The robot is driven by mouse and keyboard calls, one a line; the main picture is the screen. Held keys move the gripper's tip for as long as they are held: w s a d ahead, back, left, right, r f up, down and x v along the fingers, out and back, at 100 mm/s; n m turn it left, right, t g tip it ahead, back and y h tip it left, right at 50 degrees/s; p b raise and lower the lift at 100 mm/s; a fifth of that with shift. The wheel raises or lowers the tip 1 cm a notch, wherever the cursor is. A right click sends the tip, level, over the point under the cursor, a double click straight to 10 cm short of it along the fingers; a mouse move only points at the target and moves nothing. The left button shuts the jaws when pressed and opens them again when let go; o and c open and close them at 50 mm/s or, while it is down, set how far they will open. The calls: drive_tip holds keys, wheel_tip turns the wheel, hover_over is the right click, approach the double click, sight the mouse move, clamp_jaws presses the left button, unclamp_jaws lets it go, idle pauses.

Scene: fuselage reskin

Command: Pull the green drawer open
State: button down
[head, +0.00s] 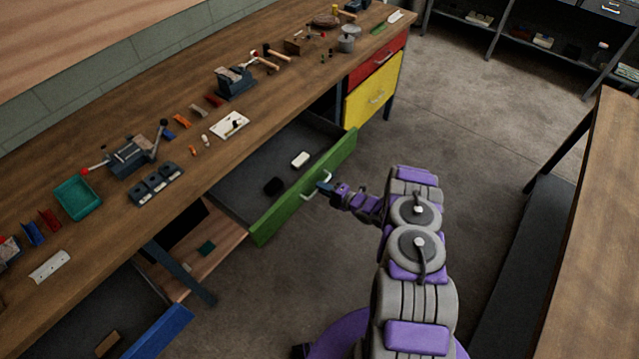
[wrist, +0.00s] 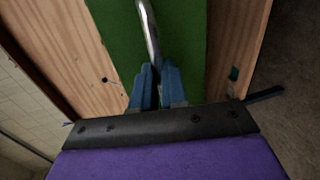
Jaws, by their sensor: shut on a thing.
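The green drawer (head: 300,190) is pulled out from under the long workbench in the head view. Its inside shows, with a white item (head: 300,159) and a black item (head: 273,186) on its floor. A metal bar handle (head: 310,193) is on its green front. My gripper (head: 325,188) is at that handle, shut on it. In the wrist view the blue fingers (wrist: 158,88) close around the lower end of the metal handle (wrist: 149,30), with the green front (wrist: 120,45) behind it. The exact finger contact is partly hidden.
A blue drawer (head: 160,332) stands open at lower left. Red (head: 378,59) and yellow (head: 372,92) fronts are at the bench's far end. The workbench (head: 185,150) carries many tools. Another table (head: 600,230) stands at right. Bare floor (head: 470,150) lies between.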

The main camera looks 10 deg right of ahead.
drive_tip(key=shift+f, duration=0.2)
drive_tip(key=c, duration=1.4)
unclamp_jaws()
drive_tip(key=shift+o, duration=1.2)
drive_tip(key=shift+r, duration=0.1)
drive_tip(key=p+v, duration=0.2)
drive_tip(key=v, duration=1.5)
drive_tip(key=shift+s+p, duration=0.15)
drive_tip(key=shift+p, duration=0.15)
drive_tip(key=shift+d, duration=0.2)
